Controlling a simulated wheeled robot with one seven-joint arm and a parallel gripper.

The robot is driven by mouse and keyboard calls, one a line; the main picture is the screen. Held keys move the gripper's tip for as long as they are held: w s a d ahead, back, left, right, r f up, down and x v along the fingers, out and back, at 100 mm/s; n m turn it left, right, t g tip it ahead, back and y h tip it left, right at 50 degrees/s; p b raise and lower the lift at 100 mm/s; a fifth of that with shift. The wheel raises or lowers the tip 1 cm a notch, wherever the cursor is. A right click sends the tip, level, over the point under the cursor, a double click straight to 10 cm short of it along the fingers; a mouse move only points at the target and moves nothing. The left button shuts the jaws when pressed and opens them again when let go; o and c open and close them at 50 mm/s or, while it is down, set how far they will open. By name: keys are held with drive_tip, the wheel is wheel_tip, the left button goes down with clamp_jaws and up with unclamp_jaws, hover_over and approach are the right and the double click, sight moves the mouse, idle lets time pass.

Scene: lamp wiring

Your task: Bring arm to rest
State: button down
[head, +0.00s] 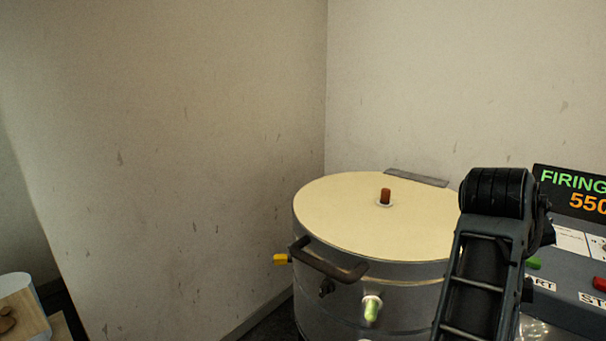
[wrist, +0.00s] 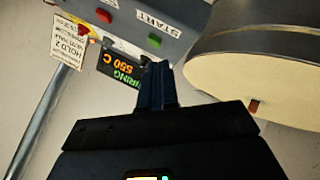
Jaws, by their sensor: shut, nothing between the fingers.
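My gripper (wrist: 157,68) shows in the wrist view with its two dark fingers together and nothing between them. It points toward a grey control box (wrist: 180,18) and its display, apart from both as far as I can tell. In the head view my dark arm rises at the lower right, in front of the round kiln's right side. The gripper itself cannot be made out there.
The round metal kiln (head: 330,292) has its cream lid (head: 340,215) down and a handle (head: 325,262) in front. A display reading "FIRING" (head: 575,190) and a panel with a green button (head: 533,263) and red button (head: 600,284) stand right. Walls close off the back.

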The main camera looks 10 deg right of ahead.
drive_tip(key=s+a+f+n+t+y, duration=0.3)
drive_tip(key=s+a+f+n+t, duration=0.25)
drive_tip(key=s+f, duration=0.2)
drive_tip(key=s+a+f+n+t+y, duration=0.2)
drive_tip(key=s+a+f+n+t, duration=0.25)
drive_tip(key=s+f+t, duration=0.35)
drive_tip(key=s+a+r+m+y, duration=0.1)
drive_tip(key=s+a, duration=0.3)
drive_tip(key=s, duration=0.3)
drive_tip(key=s+a+r+m+g+y, duration=0.1)
drive_tip(key=s+a+m+y, duration=0.1)
drive_tip(key=s+a, duration=0.2)
drive_tip(key=s+a+r+m+g+y, duration=0.1)
drive_tip(key=s+a, duration=0.4)
drive_tip(key=s, duration=0.5)
drive_tip(key=shift+s+r+m, duration=0.25)
drive_tip(key=shift+r+m, duration=0.15)
drive_tip(key=shift+m, duration=0.2)
